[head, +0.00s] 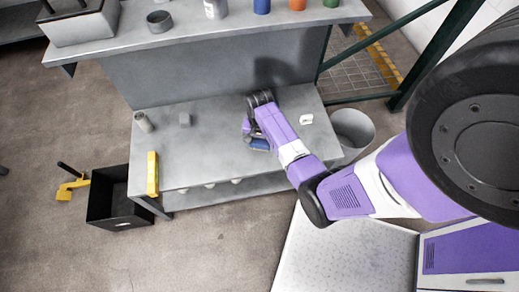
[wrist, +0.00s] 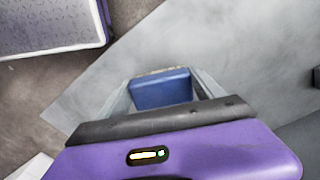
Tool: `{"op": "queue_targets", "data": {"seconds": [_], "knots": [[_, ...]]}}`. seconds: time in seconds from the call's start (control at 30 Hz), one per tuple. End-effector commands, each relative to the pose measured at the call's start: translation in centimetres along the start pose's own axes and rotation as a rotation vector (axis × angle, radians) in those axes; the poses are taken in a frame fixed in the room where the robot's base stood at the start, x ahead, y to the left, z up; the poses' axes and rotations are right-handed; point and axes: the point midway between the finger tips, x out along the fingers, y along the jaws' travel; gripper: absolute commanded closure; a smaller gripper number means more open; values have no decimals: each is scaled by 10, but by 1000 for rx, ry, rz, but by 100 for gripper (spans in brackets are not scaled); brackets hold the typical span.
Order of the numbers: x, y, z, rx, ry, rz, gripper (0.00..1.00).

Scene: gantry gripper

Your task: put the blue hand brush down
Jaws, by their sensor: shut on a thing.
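The blue hand brush (wrist: 161,90) is between the two fingers of my gripper (wrist: 163,80) in the wrist view. A pale strip shows along its far edge. In the head view the brush (head: 259,144) shows as a small blue patch below my wrist, over the grey workbench (head: 215,150). My gripper (head: 250,141) is shut on the brush and is mostly hidden by my arm there. I cannot tell whether the brush touches the bench top.
On the bench are a yellow bar (head: 152,174) at the left front edge, a grey-green can (head: 143,121), a small grey block (head: 185,119) and a white item (head: 306,119). A grey bin (head: 352,130) stands right, a black crate (head: 118,198) left. The bench middle is clear.

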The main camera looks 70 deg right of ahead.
Motion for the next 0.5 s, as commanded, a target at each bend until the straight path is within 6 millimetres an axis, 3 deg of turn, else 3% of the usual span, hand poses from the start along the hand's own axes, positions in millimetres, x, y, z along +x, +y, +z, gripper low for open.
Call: {"op": "queue_targets", "data": {"seconds": [0.3, 0.5], "knots": [[36, -1, 0, 0, -1, 1, 82], [39, -1, 0, -1, 2, -1, 82]]}}
